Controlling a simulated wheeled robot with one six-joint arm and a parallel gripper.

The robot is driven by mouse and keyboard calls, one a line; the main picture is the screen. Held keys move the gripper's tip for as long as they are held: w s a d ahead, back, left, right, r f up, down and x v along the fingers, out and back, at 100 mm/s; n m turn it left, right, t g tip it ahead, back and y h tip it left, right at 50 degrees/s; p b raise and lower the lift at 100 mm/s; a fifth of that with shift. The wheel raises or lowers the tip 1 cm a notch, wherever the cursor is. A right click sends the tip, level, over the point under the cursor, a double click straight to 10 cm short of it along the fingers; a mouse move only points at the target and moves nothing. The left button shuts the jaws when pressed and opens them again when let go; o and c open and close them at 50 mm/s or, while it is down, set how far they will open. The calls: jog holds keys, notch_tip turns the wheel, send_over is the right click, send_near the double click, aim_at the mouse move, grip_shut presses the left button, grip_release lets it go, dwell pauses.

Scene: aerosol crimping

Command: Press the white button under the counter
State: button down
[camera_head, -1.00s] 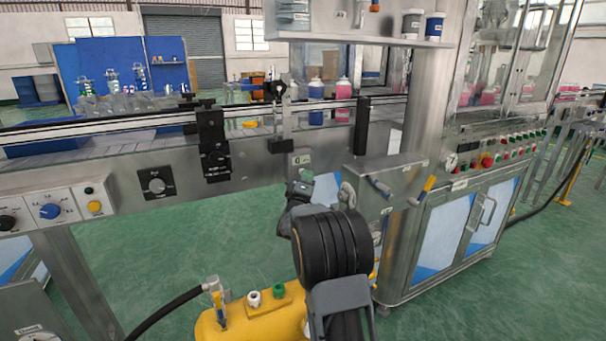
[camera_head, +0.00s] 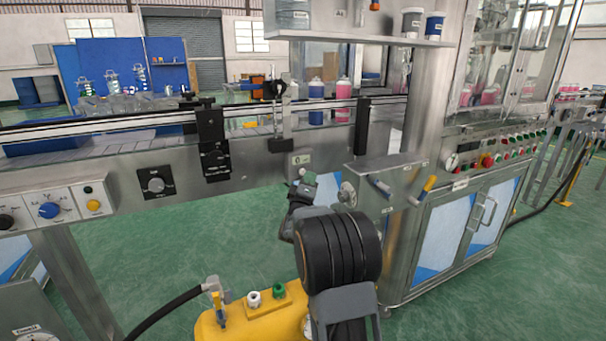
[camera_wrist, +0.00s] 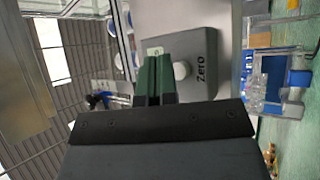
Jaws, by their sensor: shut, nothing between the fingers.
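The white button (camera_wrist: 182,70) sits on a grey box (camera_wrist: 203,62) marked "Zero" in the wrist view. The button's left side is partly covered by my gripper's dark green fingers (camera_wrist: 157,62), which are shut together with nothing between them. The fingertips appear just beside the button in that picture; I cannot tell whether they touch it. The button is too small to make out clearly there.
A metal box with blue and yellow-orange levers (camera_head: 388,172) stands close to the right of my gripper. A yellow tank (camera_head: 255,318) with a black hose lies below. A control panel with knobs (camera_head: 48,210) is at left. Green floor (camera_head: 190,240) is open beneath the conveyor.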

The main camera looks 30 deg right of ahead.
jog(key=shift+s, duration=0.1)
jog(key=shift+s+a+b, duration=0.2)
jog(key=shift+s+b, duration=0.2)
jog(key=shift+s, duration=0.8)
jog(key=shift+s+a+b, duration=0.15)
jog(key=shift+s+b, duration=0.2)
jog(key=shift+s, duration=0.8)
